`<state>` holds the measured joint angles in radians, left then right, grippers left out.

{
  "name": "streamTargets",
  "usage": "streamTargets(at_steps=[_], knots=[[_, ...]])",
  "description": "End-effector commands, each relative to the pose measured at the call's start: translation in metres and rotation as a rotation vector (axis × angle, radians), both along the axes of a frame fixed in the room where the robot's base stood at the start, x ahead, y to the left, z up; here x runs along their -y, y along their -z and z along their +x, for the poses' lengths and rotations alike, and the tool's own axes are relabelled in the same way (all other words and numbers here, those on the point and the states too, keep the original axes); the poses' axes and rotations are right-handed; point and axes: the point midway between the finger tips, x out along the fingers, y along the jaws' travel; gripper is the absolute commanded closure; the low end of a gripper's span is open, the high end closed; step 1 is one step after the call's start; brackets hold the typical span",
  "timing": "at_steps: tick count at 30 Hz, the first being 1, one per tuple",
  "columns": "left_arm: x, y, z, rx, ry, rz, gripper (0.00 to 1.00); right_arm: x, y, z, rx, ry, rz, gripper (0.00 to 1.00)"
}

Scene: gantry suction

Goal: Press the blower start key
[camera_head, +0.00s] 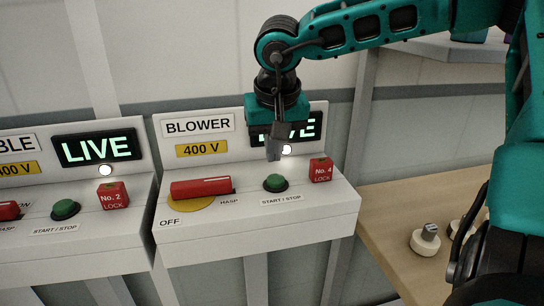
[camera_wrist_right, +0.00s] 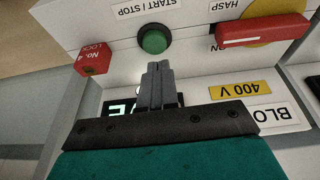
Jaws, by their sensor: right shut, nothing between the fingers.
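The blower panel (camera_head: 258,232) is a white sloped box with a "BLOWER" label and a yellow "400 V" plate. Its green START / STOP key (camera_head: 275,182) sits between the red handle and the red No. 4 lock; it also shows in the right wrist view (camera_wrist_right: 154,40). My right gripper (camera_head: 273,155) is shut and empty, fingers pointing down, just above and behind the key. In the right wrist view its fingertips (camera_wrist_right: 158,66) are close to the key; I cannot tell whether they touch it. My left gripper is not in view.
The red handle (camera_head: 201,187) lies on a yellow disc left of the key. The red No. 4 lock (camera_head: 321,170) stands close on the right. A lit LIVE display (camera_head: 311,128) is partly hidden behind my gripper. Another panel (camera_head: 90,235) is at left, a wooden table (camera_head: 390,211) at right.

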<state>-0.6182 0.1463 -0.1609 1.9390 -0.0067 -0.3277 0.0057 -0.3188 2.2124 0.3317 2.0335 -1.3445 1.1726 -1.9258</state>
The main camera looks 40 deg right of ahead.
Motion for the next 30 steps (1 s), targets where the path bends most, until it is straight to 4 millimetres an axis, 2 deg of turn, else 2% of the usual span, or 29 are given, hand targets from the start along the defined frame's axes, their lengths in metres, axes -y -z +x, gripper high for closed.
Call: streamTargets(at_steps=[1, 6, 12, 30], knots=[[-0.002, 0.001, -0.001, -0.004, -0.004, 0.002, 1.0, -0.002, -0.014, -0.002, 0.007, -0.001, 0.0, 1.0], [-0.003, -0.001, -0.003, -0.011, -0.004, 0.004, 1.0, -0.008, -0.049, -0.01, 0.007, -0.001, -0.003, 1.0], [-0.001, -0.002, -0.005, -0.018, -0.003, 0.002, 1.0, -0.012, -0.073, -0.016, 0.007, 0.0, -0.002, 1.0], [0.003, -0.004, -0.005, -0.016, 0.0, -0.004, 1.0, -0.013, -0.078, -0.018, 0.007, 0.0, -0.003, 1.0]])
